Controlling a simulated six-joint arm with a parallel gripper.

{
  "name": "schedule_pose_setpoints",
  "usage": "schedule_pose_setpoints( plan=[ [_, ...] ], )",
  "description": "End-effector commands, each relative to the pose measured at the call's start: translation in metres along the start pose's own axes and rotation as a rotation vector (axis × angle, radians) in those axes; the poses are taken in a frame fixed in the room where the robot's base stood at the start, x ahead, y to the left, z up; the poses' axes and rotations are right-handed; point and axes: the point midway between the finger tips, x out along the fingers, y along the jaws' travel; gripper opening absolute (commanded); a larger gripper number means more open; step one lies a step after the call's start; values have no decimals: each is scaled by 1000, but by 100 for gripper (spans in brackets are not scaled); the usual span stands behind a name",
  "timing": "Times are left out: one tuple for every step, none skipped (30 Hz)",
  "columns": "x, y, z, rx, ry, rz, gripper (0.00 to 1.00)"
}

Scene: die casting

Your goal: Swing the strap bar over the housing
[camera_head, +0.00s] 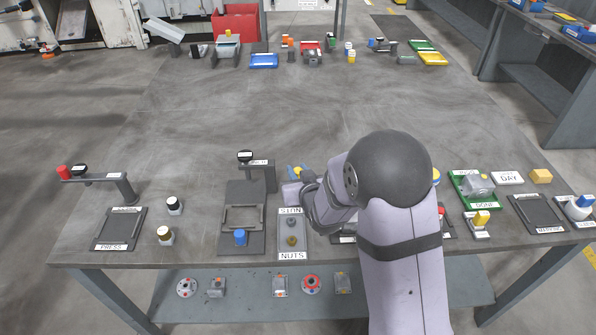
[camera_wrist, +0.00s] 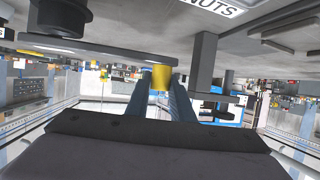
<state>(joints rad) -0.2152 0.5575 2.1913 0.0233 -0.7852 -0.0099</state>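My gripper (camera_wrist: 161,88) has its two bluish fingers on either side of a yellow handle (camera_wrist: 162,77) and looks shut on it. The handle sits at the end of a dark flat bar (camera_wrist: 110,53), which appears to be the strap bar. A round black pad (camera_wrist: 58,18) stands out from this bar. In the head view the yellow handle (camera_head: 297,176) and the gripper (camera_head: 296,172) show small, right of the second station's post. I cannot make out a housing there.
A post (camera_head: 271,180) with a black-knobbed bar (camera_head: 258,162) stands close left of my gripper. It also shows in the wrist view (camera_wrist: 203,62). The labelled nuts tray (camera_head: 292,240) lies in front. The press station (camera_head: 120,228) is far left. The table's middle (camera_head: 260,110) is clear.

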Motion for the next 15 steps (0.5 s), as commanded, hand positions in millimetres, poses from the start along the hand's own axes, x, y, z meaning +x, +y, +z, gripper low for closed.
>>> schedule_pose_setpoints(
  plan=[
    [0, 0, 0, 0, 0, 1, 2],
    [0, 0, 0, 1, 0, 1, 0],
    [0, 0, 0, 1, 0, 1, 0],
    [0, 0, 0, 1, 0, 1, 0],
    [0, 0, 0, 1, 0, 1, 0],
    [0, 0, 0, 0, 0, 0, 0],
    [0, 0, 0, 0, 0, 0, 0],
    [-1, 0, 0, 0, 0, -2, 0],
    [-1, 1, 0, -1, 1, -4, 0],
    [-2, 0, 0, -3, 1, -7, 0],
    [-2, 0, 0, -4, 1, -11, 0],
    [-3, 0, 1, -6, 1, -17, 0],
    [-4, 0, 1, -9, 1, -23, 0],
    [-5, 0, 2, -12, 1, -30, 0],
    [-7, 0, 2, -17, 0, -41, 0]
  ],
)
